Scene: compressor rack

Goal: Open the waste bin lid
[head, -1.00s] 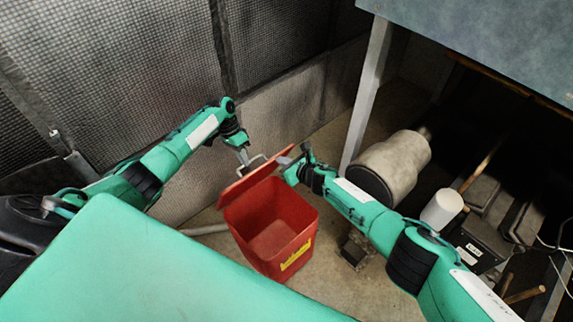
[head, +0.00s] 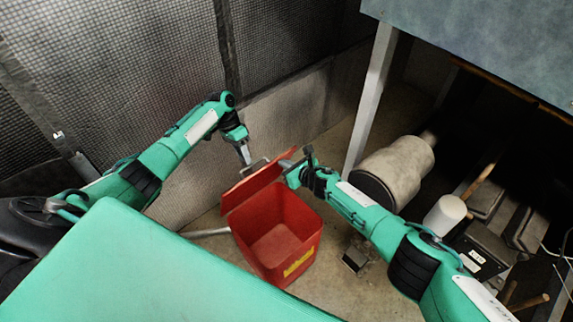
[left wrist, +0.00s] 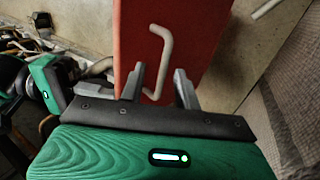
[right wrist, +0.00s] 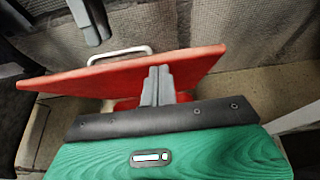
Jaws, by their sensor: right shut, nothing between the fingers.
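The red waste bin (head: 298,222) stands on the floor in the head view, its inside visible. Its red lid (head: 248,186) is raised and tilted at the back edge. The lid fills the middle of the left wrist view (left wrist: 190,40), with a pale bar handle (left wrist: 166,45) on it. My left gripper (left wrist: 163,85) is open beside the lid; the handle's lower end appears between its fingers, not gripped. My right gripper (head: 285,168) is shut and empty at the lid's other side. In the right wrist view its fingers (right wrist: 158,82) overlap the lid (right wrist: 95,80); contact is unclear.
A mesh wall (head: 110,70) with a lower panel stands behind the bin. A metal post (head: 370,95) and a grey cylinder (head: 402,170) are to the right. A white canister (head: 445,214) stands near my right arm.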

